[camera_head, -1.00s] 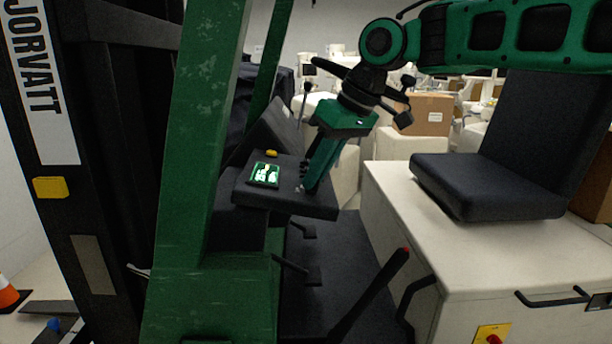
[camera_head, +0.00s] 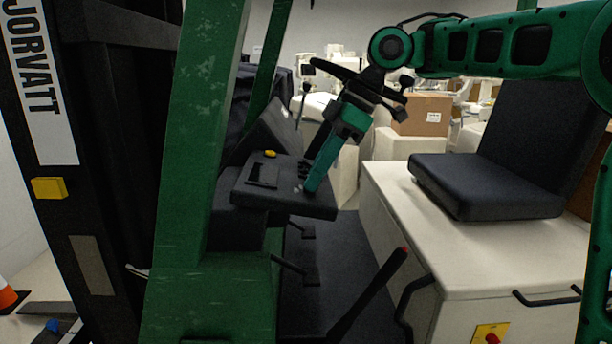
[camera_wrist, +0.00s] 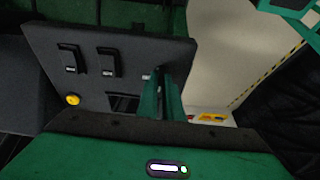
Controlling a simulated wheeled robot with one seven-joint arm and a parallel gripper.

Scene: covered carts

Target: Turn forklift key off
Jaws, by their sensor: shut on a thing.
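The forklift's dark control panel (camera_head: 285,202) stands in the middle of the head view, with a display (camera_head: 262,175) that is dark. My gripper (camera_head: 309,188) points down at the panel's right part, its fingertips at the surface. In the wrist view my gripper (camera_wrist: 162,75) has its two green fingers close together near the panel (camera_wrist: 135,50). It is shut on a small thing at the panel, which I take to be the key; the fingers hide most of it. A small light-coloured piece (camera_wrist: 146,77) shows just beside the fingertips.
A yellow button (camera_head: 270,154) sits on the panel's far side; the wrist view shows it too (camera_wrist: 72,99). A green mast post (camera_head: 190,150) stands left of the panel. A black seat (camera_head: 490,185) on a white body (camera_head: 480,255) is at the right. A lever with a red tip (camera_head: 385,280) rises in front.

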